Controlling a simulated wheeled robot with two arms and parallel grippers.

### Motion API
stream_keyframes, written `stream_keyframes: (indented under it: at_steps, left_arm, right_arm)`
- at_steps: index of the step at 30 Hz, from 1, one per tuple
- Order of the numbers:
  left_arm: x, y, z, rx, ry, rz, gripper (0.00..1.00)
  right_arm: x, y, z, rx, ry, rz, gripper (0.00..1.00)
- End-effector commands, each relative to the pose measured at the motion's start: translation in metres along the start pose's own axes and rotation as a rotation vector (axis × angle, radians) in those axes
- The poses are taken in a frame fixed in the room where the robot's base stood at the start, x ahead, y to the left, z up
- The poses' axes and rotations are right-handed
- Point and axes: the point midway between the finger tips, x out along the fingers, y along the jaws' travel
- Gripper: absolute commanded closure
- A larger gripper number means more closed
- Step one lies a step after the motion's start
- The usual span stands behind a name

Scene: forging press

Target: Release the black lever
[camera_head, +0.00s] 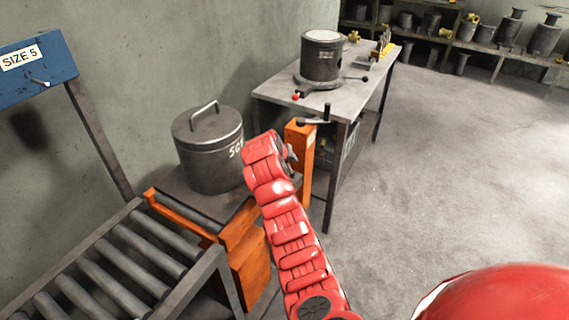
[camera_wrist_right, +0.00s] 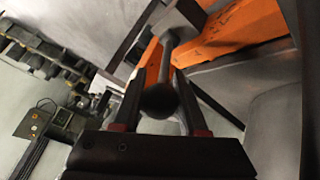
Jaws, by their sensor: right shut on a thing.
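The black lever shows in the right wrist view as a rod ending in a dark round knob (camera_wrist_right: 158,101). Its rod runs up to a grey hub against an orange frame (camera_wrist_right: 235,30). My right gripper (camera_wrist_right: 158,108) has one finger on each side of the knob and is shut on it. In the head view my red right arm reaches up to the orange post, and the right gripper (camera_head: 291,153) shows only in small part beside the post. The held knob is hidden there behind my wrist. My left gripper is in neither view.
A crank with an upright black handle (camera_head: 327,112) tops the orange post (camera_head: 300,165). A lidded grey pot (camera_head: 208,155) stands left of my wrist, beyond a roller conveyor (camera_head: 110,265). A metal table (camera_head: 348,92) holds a dark cylinder (camera_head: 321,62). Floor at right is clear.

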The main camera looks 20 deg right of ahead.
Motion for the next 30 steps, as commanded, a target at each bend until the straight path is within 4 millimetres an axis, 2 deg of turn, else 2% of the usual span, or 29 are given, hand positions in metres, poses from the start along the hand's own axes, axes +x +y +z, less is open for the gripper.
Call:
stream_keyframes:
  at_steps: [16, 17, 21, 30]
  left_arm:
    - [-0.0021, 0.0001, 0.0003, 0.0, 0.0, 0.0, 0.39]
    - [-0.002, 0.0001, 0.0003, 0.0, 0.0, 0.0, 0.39]
    - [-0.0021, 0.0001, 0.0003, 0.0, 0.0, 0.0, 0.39]
    - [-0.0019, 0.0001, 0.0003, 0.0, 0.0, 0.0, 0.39]
  right_arm:
    - [-0.0008, -0.0028, 0.0007, -0.002, 0.0, -0.005, 1.0]
    - [-0.0008, -0.0028, 0.0007, -0.002, 0.0, -0.005, 0.55]
    - [-0.0007, -0.0022, 0.0005, -0.001, 0.0, -0.004, 0.3]
    - [-0.001, -0.0013, 0.0003, -0.001, 0.001, -0.002, 0.29]
